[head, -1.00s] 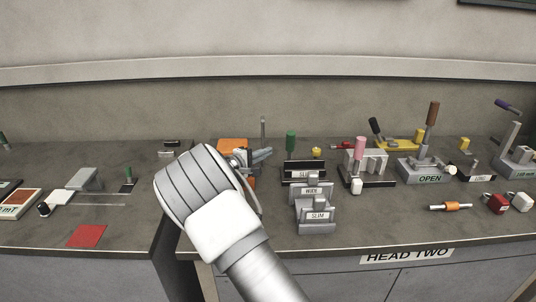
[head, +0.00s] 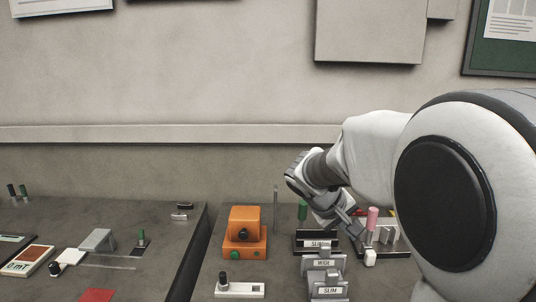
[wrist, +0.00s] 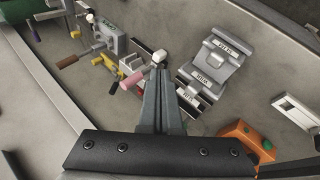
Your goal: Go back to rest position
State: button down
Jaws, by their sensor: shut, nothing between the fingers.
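My gripper (head: 348,226) is over the right-hand bench in the head view, pointing down and to the right. Its fingers are together and empty, which the wrist view also shows (wrist: 160,78). It appears close to the pink-handled clamp (head: 372,222) and the labelled grey blocks (head: 324,268); any gap is hard to judge. In the wrist view the pink handle (wrist: 132,80) is just left of the fingertips and the grey blocks (wrist: 210,62) are to the right. My arm fills the right side of the head view and hides the bench there.
A thin upright post (head: 276,208) is behind. The left bench (head: 150,230) holds a red square (head: 97,295) and small fixtures.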

jog(key=s+a+r+m+y+p, duration=0.1)
jog(key=s+a+r+y, duration=0.1)
jog(key=s, duration=1)
jog(key=s+a+r+m+t+y+p, duration=0.1)
jog(key=s+r+y, duration=0.3)
jog(key=s, duration=0.8)
jog(key=shift+s+a+m+y+p, duration=0.3)
jog(key=shift+s+a+m+p, duration=0.1)
jog(key=shift+a+m+p, duration=0.3)
jog(key=shift+a+r, duration=0.1)
jog(key=shift+r, duration=0.05)
